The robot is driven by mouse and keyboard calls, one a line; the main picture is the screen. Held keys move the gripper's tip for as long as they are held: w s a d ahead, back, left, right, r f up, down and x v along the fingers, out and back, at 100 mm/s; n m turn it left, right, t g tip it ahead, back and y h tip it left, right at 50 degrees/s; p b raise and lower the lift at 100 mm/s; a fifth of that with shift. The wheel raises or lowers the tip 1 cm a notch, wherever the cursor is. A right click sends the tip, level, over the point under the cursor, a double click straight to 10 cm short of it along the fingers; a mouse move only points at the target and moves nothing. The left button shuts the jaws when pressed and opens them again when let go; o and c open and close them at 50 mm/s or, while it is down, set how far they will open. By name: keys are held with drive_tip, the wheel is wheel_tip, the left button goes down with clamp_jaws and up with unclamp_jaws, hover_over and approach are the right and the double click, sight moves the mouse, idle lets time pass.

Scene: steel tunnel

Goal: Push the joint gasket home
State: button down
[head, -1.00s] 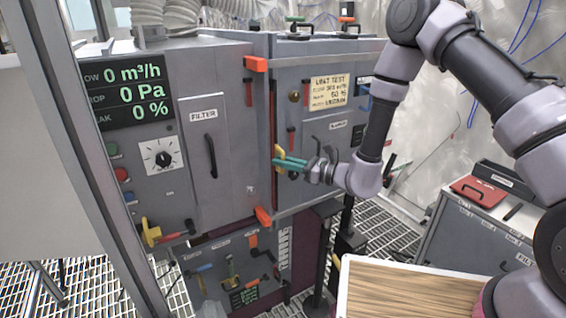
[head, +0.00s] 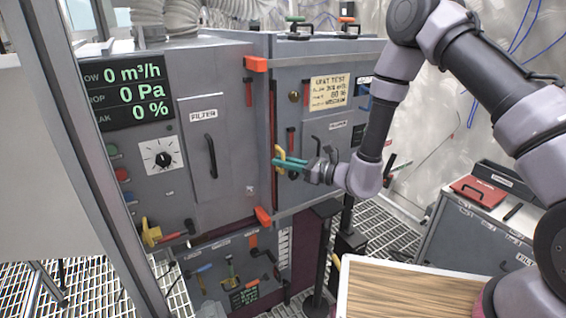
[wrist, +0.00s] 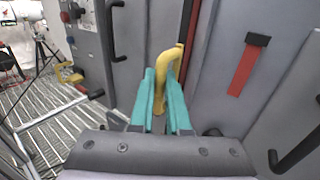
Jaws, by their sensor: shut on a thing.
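The gasket appears to be the dark red strip (head: 273,115) running upright in the joint between the two grey cabinet sections. It also shows in the wrist view (wrist: 196,45) as a red band right of the fingers. My gripper (head: 280,163) has teal fingers and is at the lower part of this joint. In the wrist view my gripper (wrist: 163,98) is shut on a yellow curved piece (wrist: 170,68), which stands up between the fingers beside the red strip. The yellow piece (head: 281,151) is partly hidden by the fingers. I cannot tell whether it touches the strip.
Orange latches stand out at the joint's top (head: 256,64) and bottom (head: 263,216). The filter door (head: 205,150) with a black handle is left of the joint. A wooden-topped surface (head: 420,292) is at lower right, and a grey cabinet (head: 470,235) stands behind it.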

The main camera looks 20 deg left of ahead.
idle(0.4)
drive_tip(key=shift+w+a+r, duration=0.1)
drive_tip(key=shift+w+a, duration=0.75)
drive_tip(key=shift+w, duration=0.1)
drive_tip(key=c, duration=1.2)
unclamp_jaws()
drive_tip(key=shift+a, duration=0.1)
drive_tip(key=shift+o, duration=0.2)
drive_tip(key=s+d, duration=0.2)
drive_tip(key=d, duration=0.8)
drive_tip(key=shift+d, duration=0.35)
